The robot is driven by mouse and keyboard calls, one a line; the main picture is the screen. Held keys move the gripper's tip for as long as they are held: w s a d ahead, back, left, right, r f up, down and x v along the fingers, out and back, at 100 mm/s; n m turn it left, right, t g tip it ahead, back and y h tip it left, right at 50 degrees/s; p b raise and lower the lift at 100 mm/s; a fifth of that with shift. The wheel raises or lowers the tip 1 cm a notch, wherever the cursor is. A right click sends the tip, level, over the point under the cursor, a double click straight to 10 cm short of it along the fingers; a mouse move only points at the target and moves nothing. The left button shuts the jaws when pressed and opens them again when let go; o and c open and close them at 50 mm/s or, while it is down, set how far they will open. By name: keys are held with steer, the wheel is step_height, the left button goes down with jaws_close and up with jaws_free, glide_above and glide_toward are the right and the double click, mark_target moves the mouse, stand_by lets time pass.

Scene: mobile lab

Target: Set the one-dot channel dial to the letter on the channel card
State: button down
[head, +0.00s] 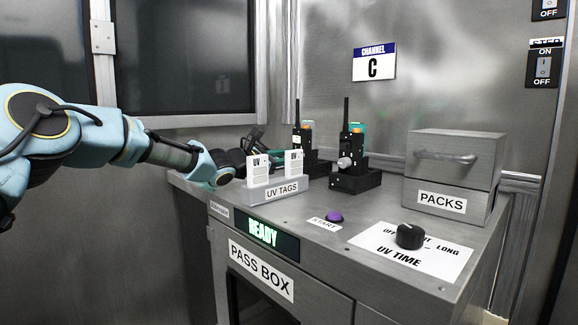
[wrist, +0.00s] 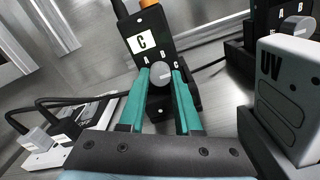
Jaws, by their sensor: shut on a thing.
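The channel card (head: 374,62) on the back wall reads C. Two black radios stand in dark cradles at the back of the counter: the left radio (head: 300,138), partly behind the UV tags, and the right radio (head: 355,145) with a grey dial (head: 345,163). In the wrist view my gripper (wrist: 160,82) has its two teal fingers closed on either side of a round grey dial (wrist: 160,73) on a black radio (wrist: 165,35). This radio has a white panel (wrist: 142,44) with a letter like C, and small white letters beside the dial.
The UV tags holder (head: 278,188) stands in front of the left radio; a white UV tag (wrist: 290,90) is close at right. A PACKS box (head: 452,170), purple START button (head: 335,217) and black UV TIME knob (head: 410,236) are farther right. Cables and a power strip (wrist: 60,145) lie at left.

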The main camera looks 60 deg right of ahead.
stand_by(0.4)
steer(key=c, duration=0.6)
jaws_free()
steer(key=b+v, duration=0.1)
steer(key=v, duration=0.9)
steer(key=shift+a, duration=0.4)
steer(key=shift+w, duration=0.1)
